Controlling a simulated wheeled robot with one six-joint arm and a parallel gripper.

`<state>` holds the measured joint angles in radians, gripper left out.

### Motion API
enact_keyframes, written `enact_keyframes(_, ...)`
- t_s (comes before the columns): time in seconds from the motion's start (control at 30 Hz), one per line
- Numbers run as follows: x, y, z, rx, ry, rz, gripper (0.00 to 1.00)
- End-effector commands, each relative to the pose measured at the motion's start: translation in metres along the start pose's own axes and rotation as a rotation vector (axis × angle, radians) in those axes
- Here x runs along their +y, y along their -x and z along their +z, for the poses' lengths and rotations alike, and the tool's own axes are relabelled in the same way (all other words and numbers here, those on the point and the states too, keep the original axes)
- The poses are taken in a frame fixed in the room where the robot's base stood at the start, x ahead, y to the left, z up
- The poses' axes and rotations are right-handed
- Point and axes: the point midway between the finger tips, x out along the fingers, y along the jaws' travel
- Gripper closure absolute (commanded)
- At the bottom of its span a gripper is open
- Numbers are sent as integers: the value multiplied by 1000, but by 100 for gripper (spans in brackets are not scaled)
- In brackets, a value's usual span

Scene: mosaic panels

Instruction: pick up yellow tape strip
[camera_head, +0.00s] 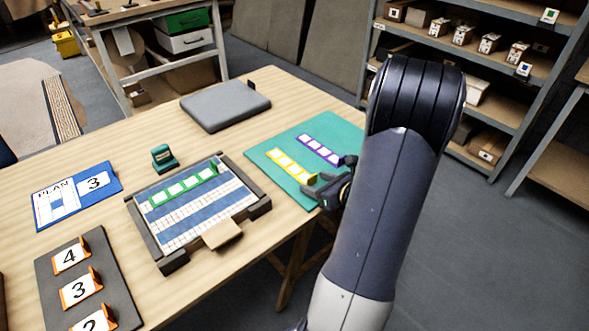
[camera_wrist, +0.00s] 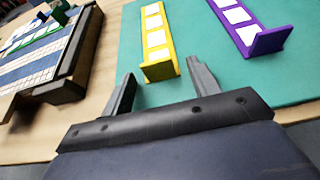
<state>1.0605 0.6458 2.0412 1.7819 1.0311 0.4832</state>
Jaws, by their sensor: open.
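The yellow tape strip (camera_head: 291,165) has white squares along it and lies on the teal mat (camera_head: 265,154) at the table's right side. In the wrist view the yellow strip (camera_wrist: 156,45) stretches away from me, with a raised yellow end tab nearest my gripper. My gripper (camera_head: 317,189) is at the near end of the strip. In the wrist view my gripper (camera_wrist: 161,84) is open, one finger on each side of the strip's near end and a little short of it. Nothing is held between the fingers.
A purple strip (camera_head: 320,150) lies on the mat beside the yellow one. A dark-framed panel (camera_head: 262,207) holds a green strip (camera_head: 183,188). A green-topped stamp (camera_head: 163,157), grey pad (camera_head: 226,104), plan card (camera_head: 77,196) and number board (camera_head: 55,285) lie on the table.

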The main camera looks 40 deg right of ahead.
Motion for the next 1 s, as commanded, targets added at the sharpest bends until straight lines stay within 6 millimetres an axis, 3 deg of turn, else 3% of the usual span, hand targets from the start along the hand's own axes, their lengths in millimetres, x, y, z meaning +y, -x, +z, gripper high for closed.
enact_keyframes(0.27,0,-2,0,0,0,0,44)
enact_keyframes(0.7,0,-2,0,0,0,0,80)
enact_keyframes(1.0,0,0,4,-1,2,0,82)
